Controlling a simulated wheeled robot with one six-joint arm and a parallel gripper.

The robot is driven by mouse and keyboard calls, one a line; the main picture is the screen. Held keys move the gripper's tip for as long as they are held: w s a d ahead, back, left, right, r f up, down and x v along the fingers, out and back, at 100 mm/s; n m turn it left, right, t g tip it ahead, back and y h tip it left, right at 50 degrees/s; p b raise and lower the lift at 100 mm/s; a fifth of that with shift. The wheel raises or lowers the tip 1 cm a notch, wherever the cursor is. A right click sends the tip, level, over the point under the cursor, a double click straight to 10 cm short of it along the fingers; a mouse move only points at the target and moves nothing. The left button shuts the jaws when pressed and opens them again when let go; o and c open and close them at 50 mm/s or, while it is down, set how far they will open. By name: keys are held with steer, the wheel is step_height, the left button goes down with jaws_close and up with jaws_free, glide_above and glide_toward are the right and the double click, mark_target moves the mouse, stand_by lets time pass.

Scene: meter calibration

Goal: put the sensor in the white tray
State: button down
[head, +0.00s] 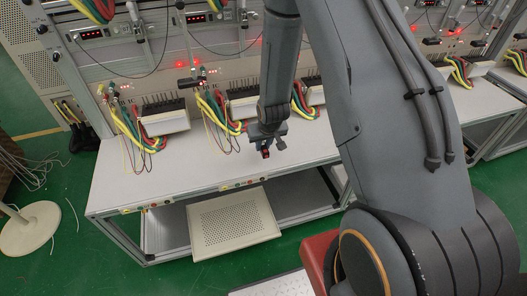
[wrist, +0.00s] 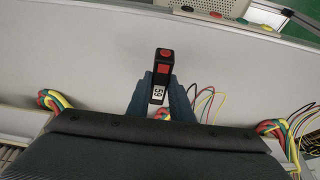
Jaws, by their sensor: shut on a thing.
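The sensor (wrist: 160,75) is a small black block with red squares and a white label reading "59" at its lower end in the wrist view. My gripper (wrist: 160,100) is shut on it, with one dark finger on each side. In the head view my gripper (head: 266,143) is over the front part of the bench top, and the sensor's dark red-marked end (head: 265,154) shows below it. White tray-like holders (head: 166,124) with black toothed parts stand along the back of the bench. I cannot tell which white thing is the task's tray.
The pale bench top (head: 130,180) is clear at the left front. Coloured cables (head: 128,122) hang by the holders, and thin wires lie near my gripper. A perforated pale panel (head: 235,222) juts out below the bench. A white round stand base (head: 30,228) is on the green floor.

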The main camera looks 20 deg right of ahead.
steer(key=shift+f+p, duration=0.45)
steer(key=shift+f, duration=1.65)
steer(key=shift+f, duration=0.3)
steer(key=c, duration=1.6)
jaws_free()
steer(key=shift+s+d, duration=0.1)
